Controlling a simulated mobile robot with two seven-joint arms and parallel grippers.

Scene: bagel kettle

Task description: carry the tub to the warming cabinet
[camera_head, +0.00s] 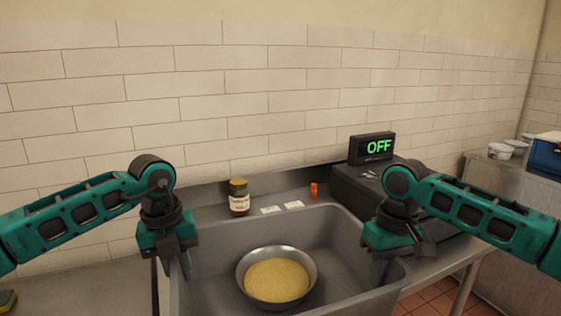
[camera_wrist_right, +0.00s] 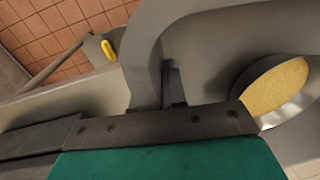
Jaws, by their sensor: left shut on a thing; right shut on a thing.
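The grey tub (camera_head: 330,240) is in the lower middle of the head view, and a metal bowl (camera_head: 276,252) of yellow grainy stuff sits inside it. My left gripper (camera_head: 181,264) is shut on the tub's left rim. My right gripper (camera_head: 381,266) is shut on its right rim. In the right wrist view the tub's curved grey rim (camera_wrist_right: 140,58) runs into the jaws of my right gripper (camera_wrist_right: 172,98), and the bowl (camera_wrist_right: 290,108) shows inside. The tub's near edge is cut off in the head view. I cannot make out a warming cabinet.
A jar (camera_head: 239,198), an orange item (camera_head: 314,189) and small white packets (camera_head: 293,205) are behind the tub. A steel counter (camera_head: 500,190) at right holds white tubs (camera_head: 499,151) and a blue box (camera_head: 545,154).

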